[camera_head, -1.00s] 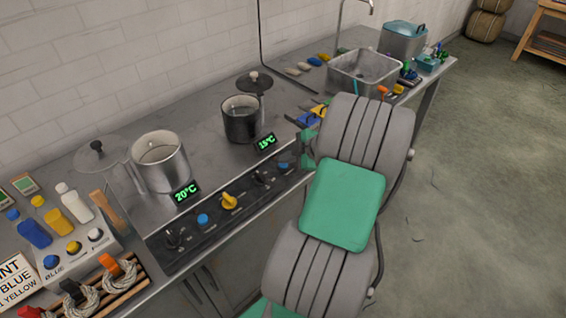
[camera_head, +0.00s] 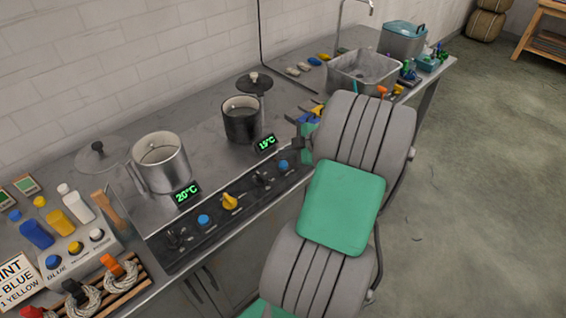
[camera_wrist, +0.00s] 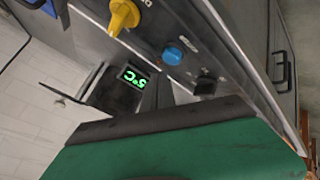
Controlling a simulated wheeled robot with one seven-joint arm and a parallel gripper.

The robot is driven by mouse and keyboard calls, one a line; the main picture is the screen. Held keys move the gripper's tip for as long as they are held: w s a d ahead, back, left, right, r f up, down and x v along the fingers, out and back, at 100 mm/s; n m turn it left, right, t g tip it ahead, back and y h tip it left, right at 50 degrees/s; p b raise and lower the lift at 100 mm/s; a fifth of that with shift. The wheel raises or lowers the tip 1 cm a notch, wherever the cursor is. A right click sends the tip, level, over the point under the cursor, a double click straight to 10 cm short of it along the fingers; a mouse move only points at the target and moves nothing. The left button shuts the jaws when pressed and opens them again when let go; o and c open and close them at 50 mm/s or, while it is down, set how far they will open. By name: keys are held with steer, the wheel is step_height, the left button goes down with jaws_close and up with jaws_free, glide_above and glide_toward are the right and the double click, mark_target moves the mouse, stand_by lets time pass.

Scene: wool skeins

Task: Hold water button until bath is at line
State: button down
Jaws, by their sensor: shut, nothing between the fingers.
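The dark pot (camera_head: 241,120) stands on the counter behind a green display (camera_head: 266,142) that appears to read 15°C. A pale steel pot (camera_head: 160,163) stands to its left behind a 20°C display (camera_head: 187,193). I cannot make out a line or water level in either pot. A blue button (camera_head: 283,165) sits on the dark front panel; it also shows in the wrist view (camera_wrist: 172,56), between a yellow knob (camera_wrist: 124,14) and a dark knob (camera_wrist: 206,86). My gripper (camera_head: 300,143) is shut and empty, above the panel's right end, mostly hidden by my arm. I see no contact with the blue button.
A sink (camera_head: 364,72) with a tap stands at the far right of the counter, near a lidded teal box (camera_head: 402,40). Colour bottles (camera_head: 60,222) and a rack of wool skeins (camera_head: 105,290) lie at the near left. Open floor lies right.

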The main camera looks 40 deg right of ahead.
mark_target(286, 165)
steer(key=shift+r+p, duration=0.7)
steer(key=shift+r, duration=1.5)
